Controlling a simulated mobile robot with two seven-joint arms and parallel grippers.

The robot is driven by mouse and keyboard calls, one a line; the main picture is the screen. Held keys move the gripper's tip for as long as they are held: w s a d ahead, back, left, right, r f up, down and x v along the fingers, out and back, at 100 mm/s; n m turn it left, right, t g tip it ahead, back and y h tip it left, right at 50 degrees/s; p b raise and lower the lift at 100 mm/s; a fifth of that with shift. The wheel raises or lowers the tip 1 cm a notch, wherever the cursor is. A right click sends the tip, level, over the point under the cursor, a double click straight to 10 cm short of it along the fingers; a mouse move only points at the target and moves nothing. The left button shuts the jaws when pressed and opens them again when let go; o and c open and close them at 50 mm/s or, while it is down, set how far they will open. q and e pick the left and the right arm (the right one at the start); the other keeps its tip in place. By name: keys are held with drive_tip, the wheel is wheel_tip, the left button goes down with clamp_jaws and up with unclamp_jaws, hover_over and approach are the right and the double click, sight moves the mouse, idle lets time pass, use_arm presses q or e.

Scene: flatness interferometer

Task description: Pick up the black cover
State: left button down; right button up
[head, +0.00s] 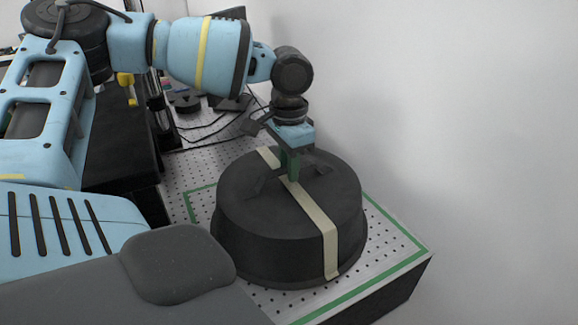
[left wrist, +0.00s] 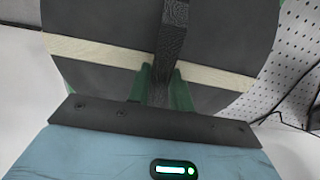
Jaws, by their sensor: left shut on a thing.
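The black cover (head: 270,222) is a large round lid with a pale strip across its top and down its side. It stands on the perforated board at the centre of the head view. A dark strap-like handle crosses its top. My left gripper (head: 290,172) is above the cover's middle, its green fingers pointing down. In the left wrist view the fingers (left wrist: 159,88) are shut on the handle (left wrist: 172,35), with the cover (left wrist: 100,22) behind. I cannot tell whether the cover touches the board. My right gripper is not in view.
The perforated board (head: 390,245) has a green border line and ends at a front right corner. A white wall (head: 460,110) rises behind and to the right. Cables and dark equipment (head: 185,102) stand at the back left.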

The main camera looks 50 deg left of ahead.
use_arm(q)
drive_tip(key=shift+r, duration=0.1)
drive_tip(key=shift+r, duration=0.25)
drive_tip(key=shift+w+r, duration=0.1)
drive_tip(key=shift+r, duration=0.2)
drive_tip(key=r, duration=0.3)
drive_tip(key=shift+s+d, duration=0.3)
drive_tip(key=shift+d, duration=0.1)
drive_tip(key=s+d, duration=0.4)
drive_tip(key=d, duration=0.2)
drive_tip(key=s+d+r+b, duration=0.1)
drive_tip(key=s+d, duration=0.3)
drive_tip(key=d, duration=0.2)
drive_tip(key=shift+d+r, duration=0.15)
drive_tip(key=shift+d, duration=0.25)
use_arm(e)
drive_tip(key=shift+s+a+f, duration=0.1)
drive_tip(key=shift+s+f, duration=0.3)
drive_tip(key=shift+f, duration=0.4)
use_arm(q)
drive_tip(key=shift+s, duration=0.1)
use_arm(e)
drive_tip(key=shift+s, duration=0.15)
